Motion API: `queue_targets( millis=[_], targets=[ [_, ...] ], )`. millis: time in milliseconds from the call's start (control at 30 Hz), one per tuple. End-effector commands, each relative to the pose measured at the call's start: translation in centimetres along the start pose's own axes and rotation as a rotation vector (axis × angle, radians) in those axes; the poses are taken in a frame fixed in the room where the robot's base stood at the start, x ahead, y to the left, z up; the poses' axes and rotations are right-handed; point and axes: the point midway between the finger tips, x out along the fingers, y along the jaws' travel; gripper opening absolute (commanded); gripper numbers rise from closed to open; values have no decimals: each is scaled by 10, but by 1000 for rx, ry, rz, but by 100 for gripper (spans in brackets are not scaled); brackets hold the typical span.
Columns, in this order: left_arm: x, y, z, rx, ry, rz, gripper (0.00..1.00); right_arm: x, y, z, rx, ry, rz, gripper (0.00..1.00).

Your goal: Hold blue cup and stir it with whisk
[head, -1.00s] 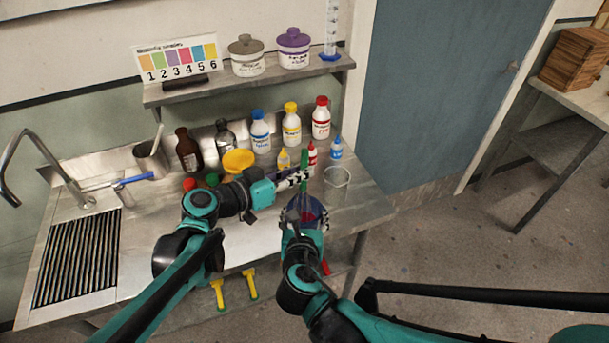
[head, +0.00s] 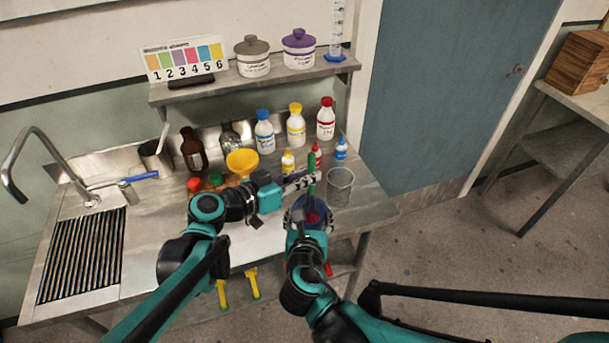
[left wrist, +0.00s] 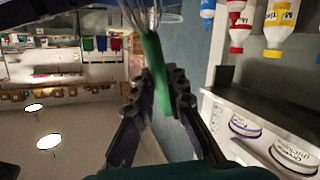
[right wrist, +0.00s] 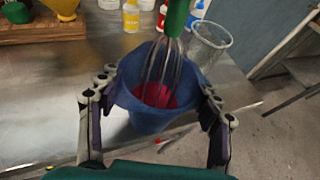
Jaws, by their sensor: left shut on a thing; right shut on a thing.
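The blue cup (right wrist: 150,116) is held between the fingers of my right gripper (right wrist: 158,110), upright at the counter's front edge. It holds red liquid, and the cup also shows in the head view (head: 325,214). My left gripper (head: 305,180) is shut on the green handle of the whisk (head: 311,168). In the right wrist view the wire loops of the whisk (right wrist: 165,65) point down into the cup's mouth. The left wrist view shows the green handle (left wrist: 156,75) between the left fingers (left wrist: 160,92). Whether the wires touch the liquid is hard to tell.
A clear beaker (head: 340,186) stands close beside the cup. Small dropper bottles and larger blue, yellow and red capped bottles (head: 295,127) stand behind. A yellow funnel (head: 242,161) is left of them. The sink drainer (head: 82,255) is at far left.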

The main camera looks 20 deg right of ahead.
Motion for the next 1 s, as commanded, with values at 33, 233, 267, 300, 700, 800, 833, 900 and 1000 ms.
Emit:
queue_targets(
  millis=[33,233,267,300,700,800,833,900,1000],
  targets=[
    [0,0,0,0,0,0,0,0,0,0,1,1,1,29],
    [0,0,-2,-1,0,1,0,0,0,0,1,0,1,29],
    [0,0,-3,-1,0,1,0,0,0,0,1,0,1,29],
    [0,0,-6,-1,0,1,0,0,0,0,1,0,1,29],
    [1,0,-45,0,2,0,0,0,1,0,1,1,3,29],
    [1,0,-55,0,2,0,0,0,1,0,1,1,4,29],
    [1,0,-58,0,2,0,0,0,1,0,1,1,4,29],
    [1,0,-64,0,2,0,0,0,1,0,1,1,4,29],
    [1,0,-74,0,2,0,0,0,1,0,1,1,3,29]
  ],
)
